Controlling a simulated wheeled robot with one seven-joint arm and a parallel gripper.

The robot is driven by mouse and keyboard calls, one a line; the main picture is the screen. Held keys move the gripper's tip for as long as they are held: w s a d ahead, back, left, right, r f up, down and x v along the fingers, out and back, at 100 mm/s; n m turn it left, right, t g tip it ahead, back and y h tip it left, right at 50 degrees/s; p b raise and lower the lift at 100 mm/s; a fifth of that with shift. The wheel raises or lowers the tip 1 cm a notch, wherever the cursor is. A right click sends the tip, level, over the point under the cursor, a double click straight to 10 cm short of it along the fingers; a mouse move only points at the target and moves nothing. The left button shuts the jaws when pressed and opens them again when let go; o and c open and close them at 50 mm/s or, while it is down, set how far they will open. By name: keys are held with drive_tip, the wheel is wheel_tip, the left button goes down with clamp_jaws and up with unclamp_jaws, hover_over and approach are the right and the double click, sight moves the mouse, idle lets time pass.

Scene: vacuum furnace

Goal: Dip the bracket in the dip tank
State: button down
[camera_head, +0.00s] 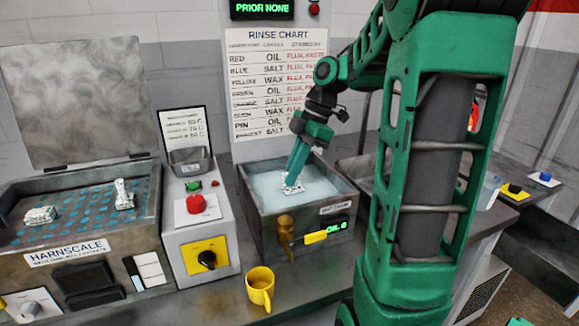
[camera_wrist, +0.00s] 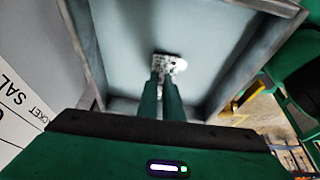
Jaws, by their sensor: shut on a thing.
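The dip tank (camera_head: 268,215) is a grey metal tank with pale liquid, a brass tap on its front and a green display that seems to read "OIL". My gripper (camera_head: 291,180) points down into the tank, with its fingertips at about the liquid's level. It is shut on a small whitish bracket (camera_head: 292,187). The bracket (camera_wrist: 167,64) also shows between the fingertips (camera_wrist: 166,76) in the wrist view, over the tank's pale interior (camera_wrist: 120,50). I cannot tell how deep the bracket sits in the liquid.
Left are a control box (camera_head: 208,225) with a red button and the open-lidded HARNSCALE machine (camera_head: 70,252), holding two whitish parts. A yellow mug (camera_head: 260,288) stands in front of the tank. The rinse chart (camera_head: 277,75) hangs behind. Another basin (camera_head: 355,172) is at the right, partly hidden by my arm.

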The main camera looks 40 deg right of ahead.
drive_tip(key=shift+f, duration=4.25)
idle(0.8)
drive_tip(key=shift+r, duration=8)
